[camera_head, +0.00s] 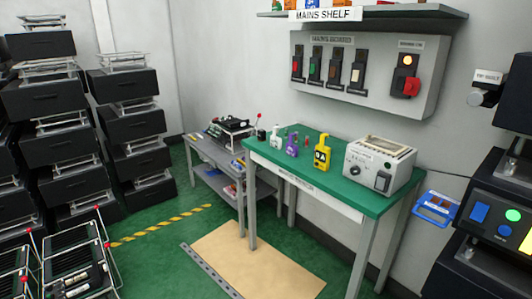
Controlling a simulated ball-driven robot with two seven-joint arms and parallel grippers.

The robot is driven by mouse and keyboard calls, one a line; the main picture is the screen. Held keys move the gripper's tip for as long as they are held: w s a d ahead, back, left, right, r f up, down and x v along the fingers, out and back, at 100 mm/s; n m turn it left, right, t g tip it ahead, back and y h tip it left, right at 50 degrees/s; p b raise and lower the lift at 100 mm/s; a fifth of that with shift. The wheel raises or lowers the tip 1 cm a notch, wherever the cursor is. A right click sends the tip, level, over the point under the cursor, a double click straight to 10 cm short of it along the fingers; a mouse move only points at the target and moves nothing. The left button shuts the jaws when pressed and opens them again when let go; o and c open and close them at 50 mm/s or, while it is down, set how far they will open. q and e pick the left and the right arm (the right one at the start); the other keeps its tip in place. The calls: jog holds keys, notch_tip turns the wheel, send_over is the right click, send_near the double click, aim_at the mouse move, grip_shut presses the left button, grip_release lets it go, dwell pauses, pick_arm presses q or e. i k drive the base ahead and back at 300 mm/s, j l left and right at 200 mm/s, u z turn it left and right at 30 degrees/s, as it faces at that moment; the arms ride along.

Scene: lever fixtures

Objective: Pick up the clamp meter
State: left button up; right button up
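Several small items stand along the green-topped table (340,185). A yellow item with dark markings (322,154) looks like the clamp meter, but it is too small to be sure. A purple item (292,147), a white item (276,140) and a small black item (262,135) stand to its left. A white box-shaped instrument (378,166) sits to its right with a clear gap between. Neither of my grippers can be made out in this view.
A wall panel (425,95) with several switches hangs above the table, under the mains shelf (430,11). A grey side table (213,150) stands left. Dark drawer stacks (60,145) fill the left. A tan mat (255,262) lies on open floor before the table.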

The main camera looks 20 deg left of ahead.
aim_at(323, 154)
jog(key=u, duration=0.15)
jog(key=z, duration=2.65)
jog(key=u, duration=2.65)
jog(key=i+j+u, duration=0.35)
jog(key=i+j, duration=0.9)
jog(key=i+l, duration=0.05)
